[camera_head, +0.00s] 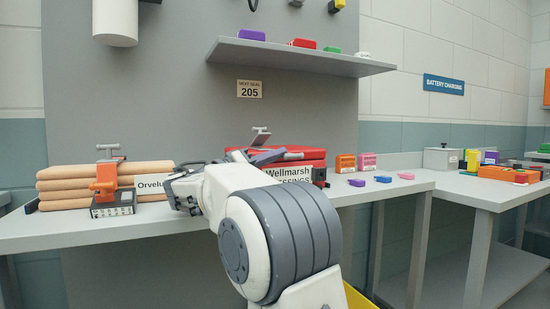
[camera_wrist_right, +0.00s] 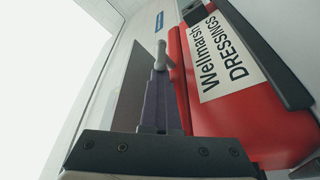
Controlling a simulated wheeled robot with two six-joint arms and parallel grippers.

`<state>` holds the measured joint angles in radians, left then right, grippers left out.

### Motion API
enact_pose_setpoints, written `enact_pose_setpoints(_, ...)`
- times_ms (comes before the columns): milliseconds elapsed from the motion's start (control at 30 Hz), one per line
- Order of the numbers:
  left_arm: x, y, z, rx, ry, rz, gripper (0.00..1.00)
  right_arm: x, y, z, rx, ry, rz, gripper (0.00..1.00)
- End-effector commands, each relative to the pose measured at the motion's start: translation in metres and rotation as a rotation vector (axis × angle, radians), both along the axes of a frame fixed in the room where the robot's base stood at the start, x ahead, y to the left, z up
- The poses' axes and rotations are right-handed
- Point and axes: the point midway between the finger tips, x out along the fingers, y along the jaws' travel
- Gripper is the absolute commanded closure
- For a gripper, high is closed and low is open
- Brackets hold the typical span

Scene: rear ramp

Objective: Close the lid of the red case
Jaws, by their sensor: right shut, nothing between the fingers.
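The red case (camera_head: 318,163) lies on the grey bench, its white "Wellmarsh DRESSINGS" label facing me. It also shows in the right wrist view (camera_wrist_right: 240,125). Its lid (camera_head: 300,150) looks down or nearly down over the base; my arm hides the left and front, so I cannot tell whether it is fully shut. My right gripper (camera_head: 287,155) is shut and empty, its fingers at the upper part of the case; contact is unclear. In the right wrist view the shut fingers (camera_wrist_right: 158,90) point along the case. My left gripper is not in view.
A stack of tan folded cloths (camera_head: 70,185) with an orange clamp (camera_head: 106,180) stands at the left. An orange block (camera_head: 345,163) and a pink block (camera_head: 367,162) stand to the right. A shelf (camera_head: 300,58) hangs above. The bench (camera_head: 60,224) front left is clear.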

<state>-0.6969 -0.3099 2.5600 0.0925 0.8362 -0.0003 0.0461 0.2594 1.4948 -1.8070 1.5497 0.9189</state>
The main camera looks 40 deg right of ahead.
Motion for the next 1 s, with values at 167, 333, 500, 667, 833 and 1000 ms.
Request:
enact_pose_setpoints(167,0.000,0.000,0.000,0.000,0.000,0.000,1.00,0.001,0.000,-0.001,0.001,0.002,0.002,1.00)
enact_pose_setpoints(333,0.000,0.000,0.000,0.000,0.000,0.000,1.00,0.001,0.000,-0.001,0.001,0.002,0.002,1.00)
enact_pose_setpoints(500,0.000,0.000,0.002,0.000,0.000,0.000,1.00,0.002,0.010,-0.002,0.001,0.003,0.006,1.00)
enact_pose_setpoints(667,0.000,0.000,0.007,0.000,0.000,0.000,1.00,0.001,0.036,-0.007,0.000,0.004,0.006,1.00)
enact_pose_setpoints(833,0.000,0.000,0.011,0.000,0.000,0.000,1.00,0.000,0.061,-0.013,0.001,0.003,0.004,1.00)
enact_pose_setpoints(1000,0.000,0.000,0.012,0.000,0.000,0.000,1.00,-0.001,0.073,-0.017,0.000,0.001,0.001,1.00)
